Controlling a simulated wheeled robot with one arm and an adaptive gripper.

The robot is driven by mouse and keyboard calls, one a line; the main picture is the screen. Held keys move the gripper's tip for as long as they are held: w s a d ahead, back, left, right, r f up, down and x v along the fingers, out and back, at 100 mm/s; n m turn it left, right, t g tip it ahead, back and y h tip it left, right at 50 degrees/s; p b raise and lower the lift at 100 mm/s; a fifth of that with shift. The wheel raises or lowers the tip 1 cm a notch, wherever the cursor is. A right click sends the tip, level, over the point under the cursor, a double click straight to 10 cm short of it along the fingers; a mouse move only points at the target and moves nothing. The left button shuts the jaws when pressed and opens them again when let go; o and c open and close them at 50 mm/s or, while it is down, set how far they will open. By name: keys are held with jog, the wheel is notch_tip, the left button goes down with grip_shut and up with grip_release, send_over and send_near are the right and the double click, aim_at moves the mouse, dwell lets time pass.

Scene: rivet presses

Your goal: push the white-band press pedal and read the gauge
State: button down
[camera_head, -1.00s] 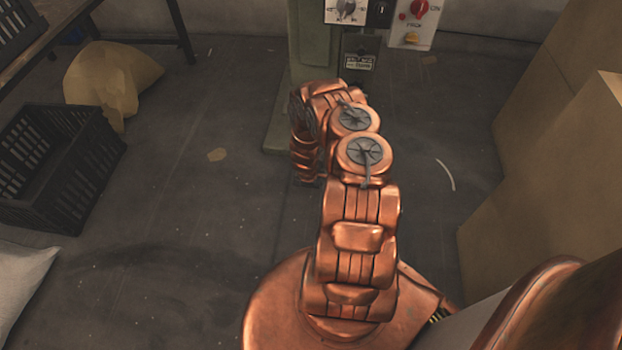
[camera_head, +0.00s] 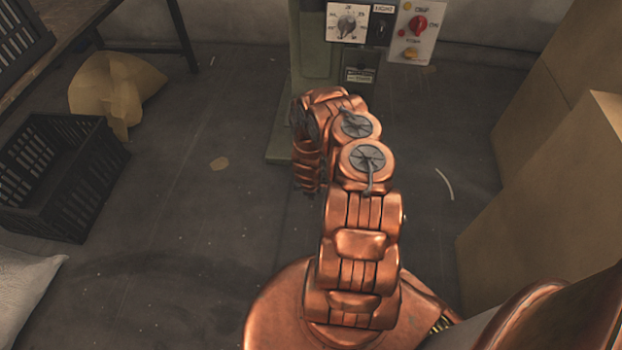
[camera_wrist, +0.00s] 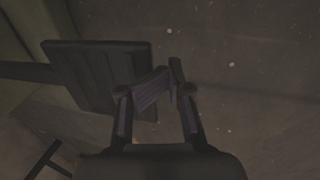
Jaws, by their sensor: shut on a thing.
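The green press (camera_head: 310,65) stands at the top middle of the head view, with its base on the floor. No white band and no gauge face shows in either view. A dark ridged pedal plate (camera_wrist: 100,75) on a bar lies at the upper left of the wrist view. My gripper (camera_wrist: 165,82) is at the pedal's right edge, its left finger overlapping the plate. Its fingers are drawn in and shut against something, apparently the pedal's edge; the contact is too dark to see clearly. In the head view my arm hides the pedal.
The press has a knob panel (camera_head: 348,22) and a white panel with a red knob (camera_head: 415,32). A black crate (camera_head: 60,175) and a yellow sack (camera_head: 115,85) lie left. Cardboard boxes (camera_head: 550,190) stand right. Open floor lies between.

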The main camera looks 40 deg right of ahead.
jog(key=w+p+v, duration=0.1)
jog(key=p+v, duration=0.4)
jog(key=v, duration=0.6)
jog(key=shift+d+r+p, duration=0.2)
jog(key=shift+d+p, duration=0.15)
jog(key=shift+d, duration=0.05)
jog(key=shift+s, duration=0.1)
